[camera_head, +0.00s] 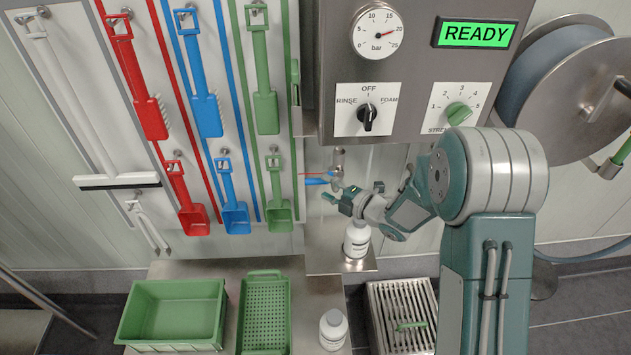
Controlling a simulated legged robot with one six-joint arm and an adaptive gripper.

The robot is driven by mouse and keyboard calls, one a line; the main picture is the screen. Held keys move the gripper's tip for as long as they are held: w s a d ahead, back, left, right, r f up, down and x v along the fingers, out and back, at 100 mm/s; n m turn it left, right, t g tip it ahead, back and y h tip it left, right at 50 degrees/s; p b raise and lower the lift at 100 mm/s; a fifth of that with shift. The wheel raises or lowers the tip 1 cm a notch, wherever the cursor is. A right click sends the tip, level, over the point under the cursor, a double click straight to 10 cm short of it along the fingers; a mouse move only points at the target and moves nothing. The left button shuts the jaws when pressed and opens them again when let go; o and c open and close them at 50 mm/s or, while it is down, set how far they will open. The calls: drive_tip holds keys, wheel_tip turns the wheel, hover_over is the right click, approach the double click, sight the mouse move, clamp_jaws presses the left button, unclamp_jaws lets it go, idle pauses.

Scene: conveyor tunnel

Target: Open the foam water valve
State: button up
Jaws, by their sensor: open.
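A small valve with a blue lever (315,181) sits under the control box, on metal pipework (339,160). The lever lies about level and points left. My gripper (333,192) is at the valve, just below and right of the lever. Its jaws are open and hold nothing. I cannot tell whether a finger touches the lever. My gripper and wrist hide part of the valve's lower right side. The control box has a black RINSE/OFF/FOAM knob (368,117), whose pointer I cannot read surely, and a green READY display (476,34).
A white bottle (356,241) stands on a steel shelf (325,261) right below my gripper. Another bottle (333,329) stands lower. Green crates (133,318) are at lower left. Coloured tools hang on the left wall. A hose reel (570,95) is at right.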

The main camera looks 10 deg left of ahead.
sight(319, 184)
drive_tip(key=x, duration=0.4)
drive_tip(key=shift+a, duration=0.15)
clamp_jaws()
